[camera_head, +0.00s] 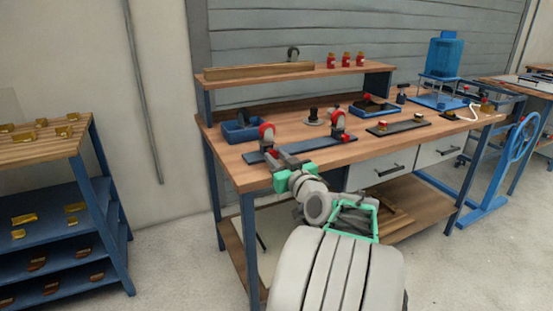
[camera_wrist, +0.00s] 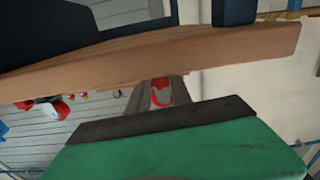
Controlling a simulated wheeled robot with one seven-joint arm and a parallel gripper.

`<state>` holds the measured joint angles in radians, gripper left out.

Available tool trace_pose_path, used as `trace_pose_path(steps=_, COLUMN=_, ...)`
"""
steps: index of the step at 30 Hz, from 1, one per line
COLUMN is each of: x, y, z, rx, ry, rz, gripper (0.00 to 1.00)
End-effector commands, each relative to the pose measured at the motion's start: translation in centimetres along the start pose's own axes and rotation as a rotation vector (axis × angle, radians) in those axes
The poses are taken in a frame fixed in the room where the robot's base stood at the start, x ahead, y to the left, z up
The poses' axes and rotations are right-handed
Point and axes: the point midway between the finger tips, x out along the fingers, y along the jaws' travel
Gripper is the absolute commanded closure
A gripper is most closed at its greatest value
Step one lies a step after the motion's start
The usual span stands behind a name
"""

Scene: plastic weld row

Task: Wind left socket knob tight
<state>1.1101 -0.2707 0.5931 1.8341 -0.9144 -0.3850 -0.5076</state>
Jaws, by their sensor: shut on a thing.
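A dark blue bar (camera_head: 318,143) lies near the front edge of the workbench and carries two upright sockets. The left socket has a red knob (camera_head: 267,129) near its top. The right socket has a similar red part (camera_head: 337,119). My gripper (camera_head: 275,153) reaches in from the front at the left socket, with its grey fingers just below the red knob in the head view. In the wrist view, my gripper (camera_wrist: 158,92) is shut on a red piece (camera_wrist: 161,92) of the left socket, seen between the fingers. The fingers hide part of the socket, and the knob's thread cannot be seen.
A blue bin (camera_head: 241,130) stands behind the left socket. A blue tray (camera_head: 375,108) and a dark plate (camera_head: 398,127) lie to the right. The bench's front edge (camera_wrist: 250,42) runs close to my wrist.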

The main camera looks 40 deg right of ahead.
Motion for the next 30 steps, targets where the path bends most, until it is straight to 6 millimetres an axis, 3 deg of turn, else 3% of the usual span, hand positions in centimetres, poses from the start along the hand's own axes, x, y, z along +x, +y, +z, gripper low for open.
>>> trace_pose_path(steps=4, x=-0.01, y=0.02, z=0.02, rx=0.000, ry=0.000, rz=0.000, gripper=1.00)
trace_pose_path(steps=12, x=-0.01, y=0.02, z=0.00, rx=0.011, ry=-0.001, rz=0.000, gripper=1.00)
trace_pose_path(steps=22, x=-0.01, y=0.03, z=-0.17, rx=0.376, ry=-0.002, rz=0.001, gripper=1.00)
trace_pose_path(steps=30, x=-0.02, y=0.00, z=0.04, rx=0.414, ry=0.000, rz=0.001, gripper=1.00)
